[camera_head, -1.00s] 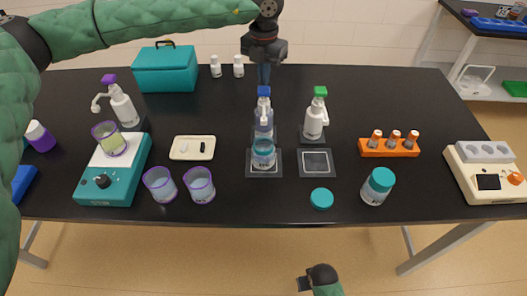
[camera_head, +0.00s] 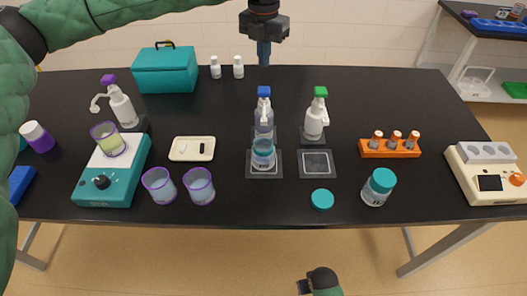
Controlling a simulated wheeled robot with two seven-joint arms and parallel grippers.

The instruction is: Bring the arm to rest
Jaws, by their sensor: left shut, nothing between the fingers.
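My left gripper (camera_head: 264,54) points down above the far middle of the black table. Its fingers are shut and empty, beyond the blue-capped bottle (camera_head: 264,118) and apart from it. My left arm, in a green sleeve, crosses the top left of the view. A small part of my right arm shows at the bottom middle, below the table's front edge; its fingers cannot be made out. A jar with blue liquid (camera_head: 263,155) stands on a dark square pad in front of the blue-capped bottle.
A green-capped bottle (camera_head: 314,118), an empty square pad (camera_head: 317,164), a loose teal lid (camera_head: 322,199) and a teal-lidded jar (camera_head: 378,187) stand right of centre. An orange rack (camera_head: 390,148) is farther right. A teal stirrer (camera_head: 110,180) and teal box (camera_head: 166,69) are left.

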